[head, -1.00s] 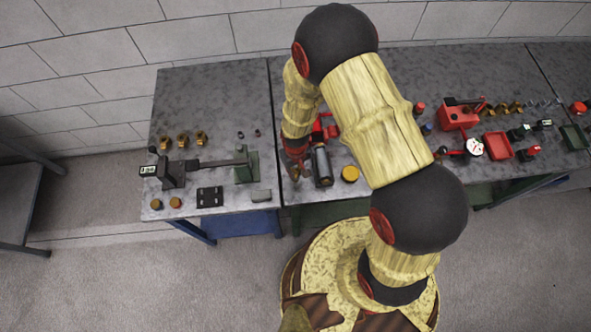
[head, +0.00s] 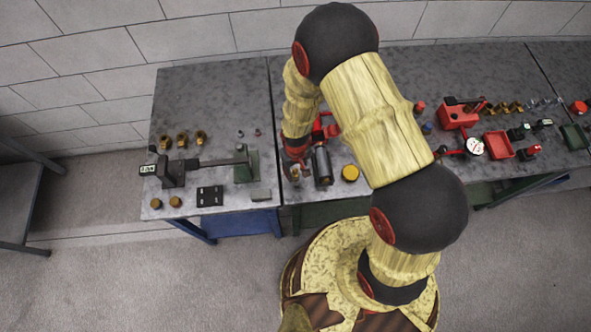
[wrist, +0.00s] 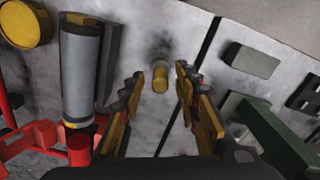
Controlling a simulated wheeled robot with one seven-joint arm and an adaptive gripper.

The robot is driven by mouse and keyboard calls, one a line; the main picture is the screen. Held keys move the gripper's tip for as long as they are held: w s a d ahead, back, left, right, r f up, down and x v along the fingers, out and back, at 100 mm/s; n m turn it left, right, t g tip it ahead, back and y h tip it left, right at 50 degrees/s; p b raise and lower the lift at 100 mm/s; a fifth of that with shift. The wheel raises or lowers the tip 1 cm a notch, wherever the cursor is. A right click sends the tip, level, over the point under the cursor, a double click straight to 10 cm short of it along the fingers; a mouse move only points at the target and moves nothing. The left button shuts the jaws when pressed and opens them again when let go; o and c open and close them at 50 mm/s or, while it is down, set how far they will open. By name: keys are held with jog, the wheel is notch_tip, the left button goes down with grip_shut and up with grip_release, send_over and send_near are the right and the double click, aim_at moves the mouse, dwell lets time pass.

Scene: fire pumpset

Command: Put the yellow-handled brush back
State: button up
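A small yellow-topped piece, seemingly the brush's yellow handle (wrist: 160,77), shows in the wrist view between and just beyond my fingertips, over the grey tabletop. Its bristles cannot be made out. My gripper (wrist: 159,82) is open, with a finger on each side of the piece and a visible gap on both sides. In the head view my gripper (head: 294,168) is low over the table, near the seam between two tabletops, and its fingers are hard to make out.
A grey cylinder (wrist: 81,75) stands close left of my fingers in the wrist view, by a red frame (wrist: 42,138). A round yellow cap (wrist: 25,22) lies beyond. A green fixture (wrist: 270,132) and grey block (wrist: 251,60) are on the right.

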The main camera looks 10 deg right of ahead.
notch_tip(320, 180, up, 12)
notch_tip(320, 180, up, 12)
jog(key=t, duration=0.2)
send_over(296, 171)
jog(key=w+d, duration=0.2)
jog(key=d, duration=0.1)
jog(key=s+d+r+m+t, duration=0.1)
jog(key=s+d+r, duration=0.2)
jog(key=r, duration=0.5)
jog(key=s+d+r+m+t, duration=0.1)
jog(key=s+d+r, duration=0.2)
jog(key=s+r, duration=0.3)
jog(key=s+d+r+m+t, duration=0.1)
jog(key=s+d+r, duration=0.2)
jog(key=r, duration=0.6)
jog(key=shift+s+r+t+b, duration=0.3)
jog(key=shift+s+b, duration=0.05)
jog(key=shift+s, duration=0.75)
jog(key=shift+f, duration=0.1)
notch_tip(296, 171, down, 20)
jog(key=b, duration=1.9)
jog(key=shift+r+b, duration=0.2)
jog(key=shift+b, duration=0.2)
